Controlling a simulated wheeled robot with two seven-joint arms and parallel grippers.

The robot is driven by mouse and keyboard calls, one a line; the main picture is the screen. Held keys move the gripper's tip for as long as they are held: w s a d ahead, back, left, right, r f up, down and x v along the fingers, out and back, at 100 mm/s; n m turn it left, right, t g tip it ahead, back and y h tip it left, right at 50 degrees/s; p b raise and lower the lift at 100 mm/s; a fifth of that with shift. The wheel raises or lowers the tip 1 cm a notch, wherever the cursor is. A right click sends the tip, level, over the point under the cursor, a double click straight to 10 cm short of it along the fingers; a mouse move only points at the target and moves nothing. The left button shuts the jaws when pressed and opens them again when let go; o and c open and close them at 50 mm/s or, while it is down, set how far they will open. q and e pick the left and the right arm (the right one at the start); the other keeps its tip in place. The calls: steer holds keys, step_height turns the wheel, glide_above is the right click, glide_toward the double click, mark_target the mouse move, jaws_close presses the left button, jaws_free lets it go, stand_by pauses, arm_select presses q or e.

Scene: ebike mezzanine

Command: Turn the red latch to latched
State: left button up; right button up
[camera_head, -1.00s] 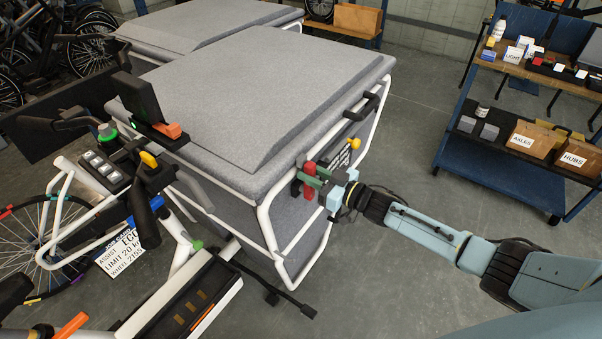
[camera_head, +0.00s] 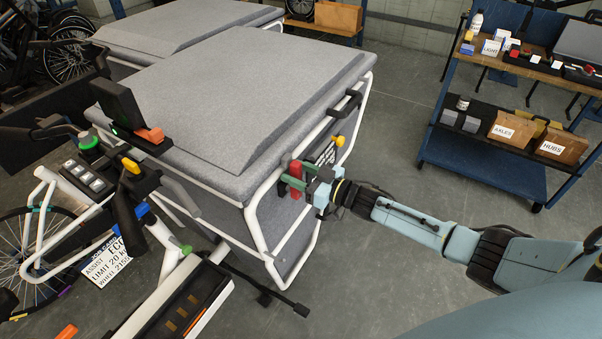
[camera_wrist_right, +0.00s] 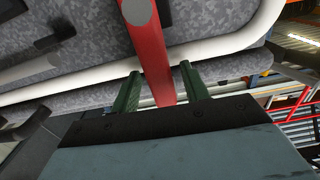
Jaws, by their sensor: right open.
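The red latch (camera_head: 295,177) is an upright red handle on the side of the grey cargo box (camera_head: 228,112), near its front corner. My right gripper (camera_head: 293,182) is at the latch, coming from the right. In the right wrist view, the red latch (camera_wrist_right: 148,45) runs down between the two green fingers of my right gripper (camera_wrist_right: 160,92). The fingers stand apart on either side of it, with a visible gap, so the gripper is open around the latch. Part of the latch's mount is hidden by the gripper. My left gripper is not in view.
A white tube frame (camera_head: 262,225) runs around the box close to the gripper. A yellow knob (camera_head: 338,140) and black handle (camera_head: 346,104) sit further back on that side. The bike's handlebar parts (camera_head: 128,185) fill the left. A blue shelf cart (camera_head: 480,160) stands right, with clear floor between.

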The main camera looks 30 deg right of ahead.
steer(key=v, duration=1.3)
steer(key=shift+s, duration=0.15)
steer(key=shift+d+f, duration=0.1)
steer(key=shift+d, duration=0.05)
